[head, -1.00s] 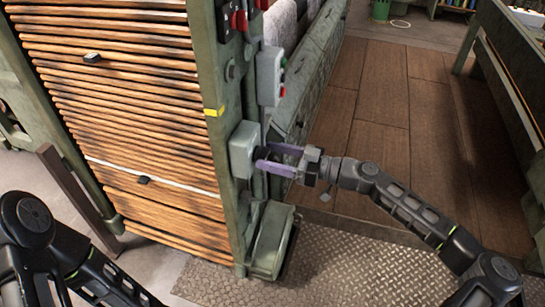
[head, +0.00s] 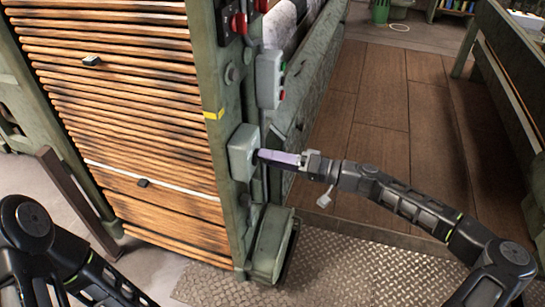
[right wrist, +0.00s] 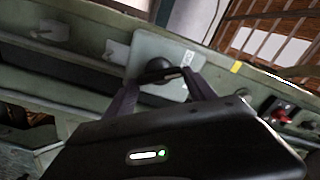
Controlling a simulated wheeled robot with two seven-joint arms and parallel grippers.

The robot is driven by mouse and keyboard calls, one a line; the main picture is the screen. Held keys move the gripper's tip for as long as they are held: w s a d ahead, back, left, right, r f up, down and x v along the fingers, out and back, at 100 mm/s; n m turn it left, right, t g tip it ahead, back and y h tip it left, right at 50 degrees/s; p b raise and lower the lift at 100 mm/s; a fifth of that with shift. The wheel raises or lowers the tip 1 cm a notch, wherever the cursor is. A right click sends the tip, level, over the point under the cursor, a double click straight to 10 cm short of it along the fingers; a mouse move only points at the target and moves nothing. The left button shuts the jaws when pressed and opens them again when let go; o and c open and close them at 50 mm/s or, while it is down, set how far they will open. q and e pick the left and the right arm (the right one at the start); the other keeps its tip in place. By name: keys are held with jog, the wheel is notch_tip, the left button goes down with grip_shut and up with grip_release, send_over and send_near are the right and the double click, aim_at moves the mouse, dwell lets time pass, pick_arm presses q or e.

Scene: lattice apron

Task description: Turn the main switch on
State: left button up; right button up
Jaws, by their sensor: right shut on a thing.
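The main switch is a grey-green box (head: 242,153) on the side of the green machine post, with a round black knob on its front. The knob (right wrist: 158,68) shows between the two fingers in the right wrist view, with a bar across it and a pale mark. My right gripper (head: 262,156) is at the box front, its purple fingers shut on the knob. In the head view the fingers overlap and mostly hide the knob. My left arm (head: 60,250) shows at the lower left; its gripper is outside the frame.
A second box (head: 270,78) with green and red buttons sits just above the switch. Red switches (head: 238,24) are higher on the post. A green pedal-like housing (head: 270,245) stands below. Wooden floor is clear to the right.

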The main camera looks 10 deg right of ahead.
jog(key=shift+m+p, duration=1.25)
jog(key=shift+m, duration=1.95)
jog(key=shift+f, duration=0.1)
jog(key=o, duration=1.4)
jog(key=shift+d, duration=0.1)
jog(key=v, duration=0.7)
jog(key=shift+s+d+b, duration=0.2)
jog(key=shift+d+b, duration=0.1)
jog(key=shift+b, duration=0.1)
